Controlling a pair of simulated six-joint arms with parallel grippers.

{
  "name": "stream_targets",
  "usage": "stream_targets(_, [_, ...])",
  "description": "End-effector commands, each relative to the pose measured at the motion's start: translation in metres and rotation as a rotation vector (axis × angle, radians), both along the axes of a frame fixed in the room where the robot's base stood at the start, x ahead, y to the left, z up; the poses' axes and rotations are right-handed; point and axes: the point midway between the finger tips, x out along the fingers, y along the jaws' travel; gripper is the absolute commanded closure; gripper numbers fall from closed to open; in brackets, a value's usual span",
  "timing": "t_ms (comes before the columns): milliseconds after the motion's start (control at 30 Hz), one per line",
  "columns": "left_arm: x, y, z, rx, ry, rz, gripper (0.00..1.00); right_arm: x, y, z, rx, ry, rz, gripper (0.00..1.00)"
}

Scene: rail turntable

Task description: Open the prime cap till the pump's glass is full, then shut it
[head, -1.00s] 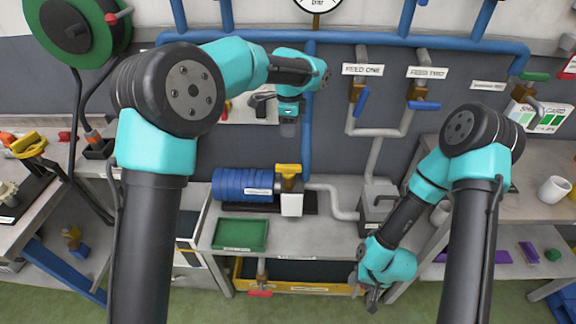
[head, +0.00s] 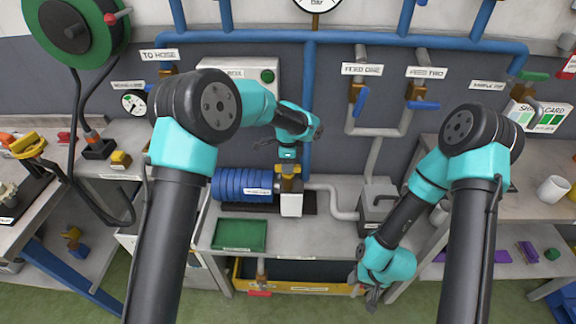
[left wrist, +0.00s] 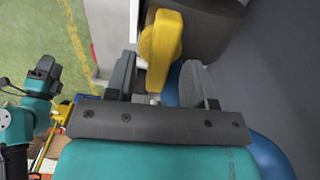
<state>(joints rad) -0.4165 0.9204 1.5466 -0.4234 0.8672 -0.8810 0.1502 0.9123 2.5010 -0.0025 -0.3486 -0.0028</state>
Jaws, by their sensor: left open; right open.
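The pump has a blue ribbed motor (head: 242,185) and a pale block (head: 291,204), on the middle bench. The yellow prime cap (head: 289,169) sits on top of the block, partly hidden by my left gripper. My left gripper (head: 288,161) points down right above the cap. In the left wrist view, the yellow cap (left wrist: 162,45) shows in the gap between the open fingers of this gripper (left wrist: 160,80), apparently not clamped. How full the glass is cannot be told. My right gripper (head: 370,292) is open and empty, low in front of the bench.
A green tray (head: 240,235) lies on the bench left of the pump's front. A grey box (head: 378,204) joins the pump by a pale pipe (head: 338,200). Blue-handled feed valves (head: 361,102) are on the wall behind. A yellow-edged bin (head: 310,288) is under the bench.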

Motion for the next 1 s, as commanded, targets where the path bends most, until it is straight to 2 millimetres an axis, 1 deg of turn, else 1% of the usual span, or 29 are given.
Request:
stream_targets(33, [-0.0002, 0.0004, -0.0055, 0.001, 0.001, 0.000, 0.51, 0.0000, 0.0000, 0.0000, 0.000, 0.000, 0.000, 0.51])
stream_targets(100, [0.0000, 0.0004, -0.0104, 0.000, 0.000, 0.000, 0.51, 0.0000, 0.0000, 0.0000, 0.000, 0.000, 0.000, 0.51])
stream_targets(200, [0.0000, 0.0004, -0.0143, 0.000, 0.000, 0.000, 0.51, 0.0000, 0.0000, 0.0000, 0.000, 0.000, 0.000, 0.51])
stream_targets(467, [0.0000, 0.0004, -0.0147, 0.000, 0.000, 0.000, 0.51, 0.0000, 0.0000, 0.0000, 0.000, 0.000, 0.000, 0.51])
stream_targets(900, [0.0000, 0.0003, -0.0144, 0.000, 0.000, 0.000, 0.93, 0.0000, 0.0000, 0.0000, 0.000, 0.000, 0.000, 0.51])
stream_targets(967, [0.0000, 0.0003, -0.0144, 0.000, 0.000, 0.000, 0.99, 0.0000, 0.0000, 0.0000, 0.000, 0.000, 0.000, 0.51])
stream_targets(1000, [0.0000, 0.0003, -0.0144, 0.000, 0.000, 0.000, 1.00, 0.0000, 0.0000, 0.0000, 0.000, 0.000, 0.000, 0.51])
